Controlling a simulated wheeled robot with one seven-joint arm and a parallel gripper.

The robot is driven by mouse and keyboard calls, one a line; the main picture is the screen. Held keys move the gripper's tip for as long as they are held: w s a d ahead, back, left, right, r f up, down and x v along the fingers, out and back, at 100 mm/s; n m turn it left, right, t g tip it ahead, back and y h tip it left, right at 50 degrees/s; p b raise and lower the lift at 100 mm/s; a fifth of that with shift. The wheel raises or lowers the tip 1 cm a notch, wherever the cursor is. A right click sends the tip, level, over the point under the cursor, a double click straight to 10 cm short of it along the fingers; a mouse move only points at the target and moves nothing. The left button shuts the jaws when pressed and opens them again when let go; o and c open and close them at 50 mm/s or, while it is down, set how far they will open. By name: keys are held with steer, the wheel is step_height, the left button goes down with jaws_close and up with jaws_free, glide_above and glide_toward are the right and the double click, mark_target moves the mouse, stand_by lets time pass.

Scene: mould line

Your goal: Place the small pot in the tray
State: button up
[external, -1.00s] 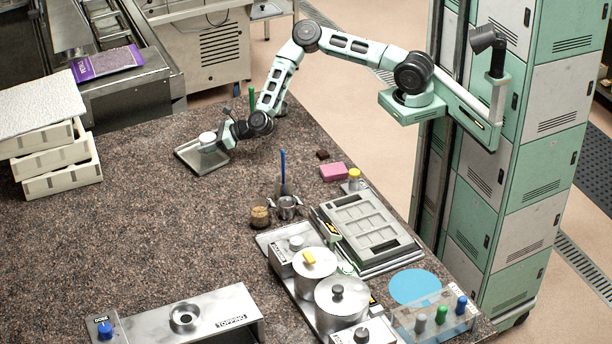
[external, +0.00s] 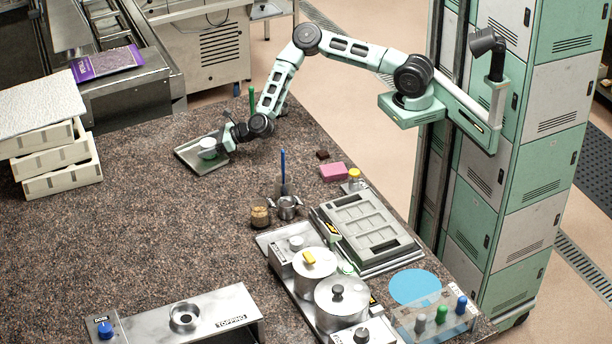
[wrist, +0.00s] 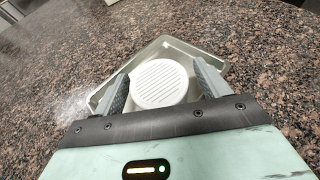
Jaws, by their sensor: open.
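The small pot, with a white ridged round lid (wrist: 160,83), is in the metal tray. In the external view the pot (external: 208,146) shows white on top, inside the tray (external: 190,161). The tray also shows in the wrist view (wrist: 176,43). My gripper (wrist: 160,80) is open, with one finger on each side of the pot. I cannot tell whether the fingers touch it. In the external view my gripper (external: 221,145) is low over the tray's right side. The pot's lower part is hidden in the wrist view.
White stacked crates (external: 62,165) stand at the left. A pink block (external: 333,172), a small metal pitcher (external: 287,208), a cork-coloured jar (external: 260,217) and lidded metal pots (external: 341,304) stand nearer the camera. The counter left of centre is clear.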

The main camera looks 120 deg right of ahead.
steer(key=shift+r+p, duration=0.3)
steer(key=shift+r, duration=0.1)
steer(key=b+v, duration=0.2)
steer(key=v, duration=1)
steer(key=shift+r, duration=0.15)
